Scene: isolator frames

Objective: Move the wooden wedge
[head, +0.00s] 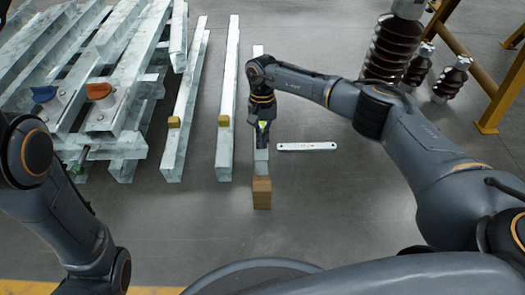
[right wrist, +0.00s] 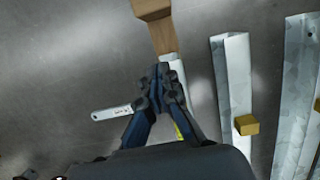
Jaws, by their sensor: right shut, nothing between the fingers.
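A brown wooden block, which I take to be the wooden wedge (head: 262,193), is at the near end of a narrow pale steel beam (head: 261,170). It also shows at the top of the right wrist view (right wrist: 163,37), partly cut off by the frame edge. My right gripper (head: 262,145) is over that beam, farther back than the block and apart from it. In the right wrist view its fingers (right wrist: 163,72) are together and empty, pointing toward the block. Whether the fingertips touch the beam I cannot tell. My left arm shows at the left, but its gripper is out of view.
Two more pale beams (head: 228,90) (head: 185,105) lie to the left, each with a yellow block (head: 224,120) (head: 173,122). A flat white bar (head: 306,146) lies right of the gripper. Stacked steel frames (head: 128,80) stand left. Brown insulators (head: 390,50) stand back right. Floor before the block is clear.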

